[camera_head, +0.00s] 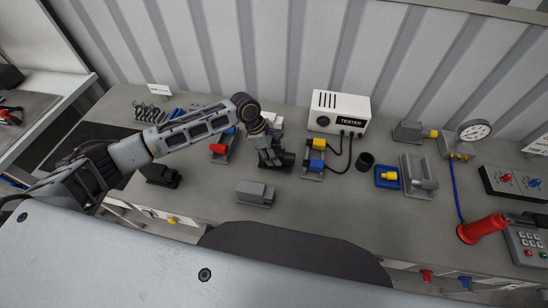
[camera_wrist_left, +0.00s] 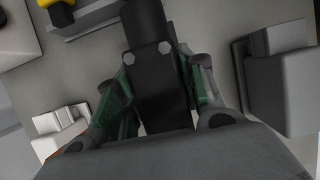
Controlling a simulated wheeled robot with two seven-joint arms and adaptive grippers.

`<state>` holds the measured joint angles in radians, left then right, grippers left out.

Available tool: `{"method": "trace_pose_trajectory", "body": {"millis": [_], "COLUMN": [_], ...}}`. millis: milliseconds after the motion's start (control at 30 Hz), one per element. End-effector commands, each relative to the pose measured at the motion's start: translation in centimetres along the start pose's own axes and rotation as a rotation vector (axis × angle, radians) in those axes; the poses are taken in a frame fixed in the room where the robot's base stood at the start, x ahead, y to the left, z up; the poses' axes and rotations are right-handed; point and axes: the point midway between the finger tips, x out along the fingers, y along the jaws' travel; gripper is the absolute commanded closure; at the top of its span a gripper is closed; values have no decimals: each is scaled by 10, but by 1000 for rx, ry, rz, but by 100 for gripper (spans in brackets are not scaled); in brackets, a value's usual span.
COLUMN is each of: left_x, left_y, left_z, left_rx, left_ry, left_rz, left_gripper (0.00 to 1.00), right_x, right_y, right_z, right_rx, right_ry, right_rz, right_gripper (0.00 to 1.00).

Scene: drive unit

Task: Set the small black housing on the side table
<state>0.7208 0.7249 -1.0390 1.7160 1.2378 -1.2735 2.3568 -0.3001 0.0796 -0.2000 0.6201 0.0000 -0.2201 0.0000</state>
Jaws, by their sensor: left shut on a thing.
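My left gripper (camera_head: 270,156) reaches over the main workbench (camera_head: 325,215) and is shut on a small black housing (camera_head: 287,160). In the left wrist view, the black housing (camera_wrist_left: 158,75) sits between the green-padded fingers of the left gripper (camera_wrist_left: 160,100). The head view shows the housing low over the bench; I cannot tell whether it touches the top. A separate side table (camera_head: 74,87) with a pale edge stands at the far left. Another black housing (camera_head: 162,174) lies near the left front of the bench, by my left arm. My right gripper is not in view.
A grey housing (camera_head: 255,193) lies in front of the gripper. A white tester (camera_head: 338,112) stands behind, wired to a yellow-and-blue fixture (camera_head: 314,158) to the right. A red-and-blue fixture (camera_head: 222,147) is to the left. The bench's front middle has free room.

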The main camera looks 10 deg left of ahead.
Motion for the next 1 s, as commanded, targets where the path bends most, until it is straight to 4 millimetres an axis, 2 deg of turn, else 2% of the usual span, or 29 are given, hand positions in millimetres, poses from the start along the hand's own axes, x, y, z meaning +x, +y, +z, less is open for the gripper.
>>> {"method": "trace_pose_trajectory", "body": {"millis": [300, 500, 1000], "left_x": [-43, -61, -68], "left_y": [1, 1, 1], "left_z": [19, 26, 29], "left_rx": [2, 2, 1], "left_ry": [-3, -3, -2], "left_rz": [5, 3, 2], "left_gripper": [100, 100, 100], "right_x": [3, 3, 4], "right_y": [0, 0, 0], "right_z": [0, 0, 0], "right_rx": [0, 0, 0], "right_ry": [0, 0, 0], "right_rz": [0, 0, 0], "right_gripper": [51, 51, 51]}}
